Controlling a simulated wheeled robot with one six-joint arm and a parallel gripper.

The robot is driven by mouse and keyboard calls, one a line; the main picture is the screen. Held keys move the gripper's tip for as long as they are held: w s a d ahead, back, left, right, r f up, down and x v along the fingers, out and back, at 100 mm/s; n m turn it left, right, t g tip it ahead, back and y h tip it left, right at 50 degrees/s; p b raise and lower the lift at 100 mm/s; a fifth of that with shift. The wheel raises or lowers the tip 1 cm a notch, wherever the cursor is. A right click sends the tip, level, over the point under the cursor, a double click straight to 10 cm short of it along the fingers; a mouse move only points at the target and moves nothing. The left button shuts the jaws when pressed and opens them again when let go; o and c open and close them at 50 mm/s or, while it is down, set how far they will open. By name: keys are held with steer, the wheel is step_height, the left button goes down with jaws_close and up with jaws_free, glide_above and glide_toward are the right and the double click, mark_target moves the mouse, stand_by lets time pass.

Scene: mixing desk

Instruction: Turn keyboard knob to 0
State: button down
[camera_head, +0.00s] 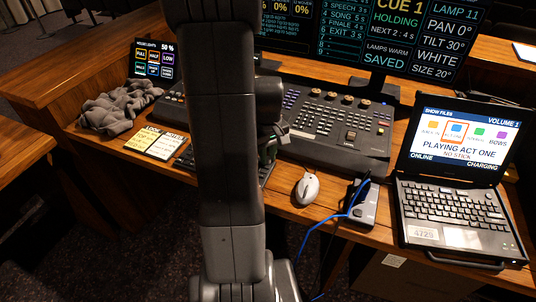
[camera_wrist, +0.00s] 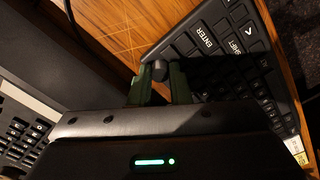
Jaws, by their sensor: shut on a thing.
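The keyboard (camera_wrist: 226,52) is black with white key labels such as ENTER and SHIFT. A small dark round knob (camera_wrist: 159,68) shows at the keyboard's corner in the wrist view. My gripper (camera_wrist: 158,78) is shut on this knob, with one dark green finger on each side of it. No pointer mark or number on the knob can be made out. In the head view my arm hides most of the keyboard (camera_head: 266,171) and the knob, and only part of my gripper (camera_head: 268,150) shows beside the arm.
A mixing console (camera_head: 335,128) stands behind the keyboard. A white mouse (camera_head: 307,188), a grey box with a blue cable (camera_head: 364,204) and an open laptop (camera_head: 455,205) are to the right. A grey cloth (camera_head: 118,107) and yellow notes (camera_head: 157,142) lie to the left.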

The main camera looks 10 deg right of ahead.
mark_target(268, 158)
steer(key=n, duration=0.3)
steer(key=shift+n, duration=2.1)
steer(key=c, duration=1.3)
jaws_free()
steer(key=shift+r, duration=0.1)
step_height(268, 158, up, 14)
steer(key=shift+f+p, duration=0.2)
steer(key=shift+p, duration=0.1)
